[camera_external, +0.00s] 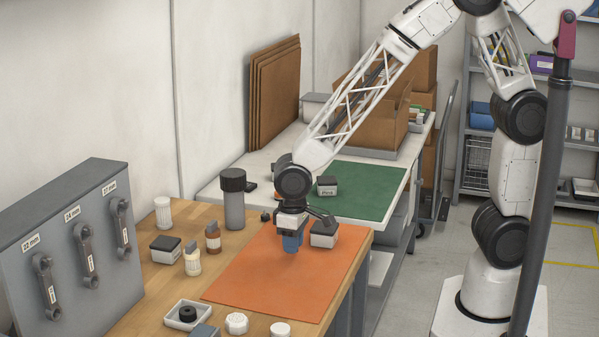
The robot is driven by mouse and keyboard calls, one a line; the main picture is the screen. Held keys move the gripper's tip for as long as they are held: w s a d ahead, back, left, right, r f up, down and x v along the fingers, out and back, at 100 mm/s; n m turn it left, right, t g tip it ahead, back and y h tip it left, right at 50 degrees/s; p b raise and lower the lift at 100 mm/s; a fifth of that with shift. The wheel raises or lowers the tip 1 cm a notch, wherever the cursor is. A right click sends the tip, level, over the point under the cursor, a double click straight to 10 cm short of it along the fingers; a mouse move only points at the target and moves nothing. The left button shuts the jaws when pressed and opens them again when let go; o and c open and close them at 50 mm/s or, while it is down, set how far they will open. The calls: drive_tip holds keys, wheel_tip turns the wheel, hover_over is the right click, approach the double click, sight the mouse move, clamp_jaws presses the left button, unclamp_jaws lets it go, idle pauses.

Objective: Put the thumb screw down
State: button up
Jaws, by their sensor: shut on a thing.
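My gripper (291,248) points down low over the orange mat (255,282), near its back part. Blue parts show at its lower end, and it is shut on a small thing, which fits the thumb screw. The thumb screw itself is hidden or too small to make out. I cannot tell whether it touches the mat.
A black-lidded box (323,239) stands close to the right of my gripper. A tall grey bottle (234,208), small containers (193,262) and a white tray (187,316) stand to the left and front. The mat's front is clear. A green mat (362,190) lies behind.

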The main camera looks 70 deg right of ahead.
drive_tip(key=shift+f, duration=1.3)
drive_tip(key=shift+f, duration=0.15)
drive_tip(key=o, duration=0.9)
drive_tip(key=shift+r, duration=0.2)
drive_tip(key=shift+r, duration=6)
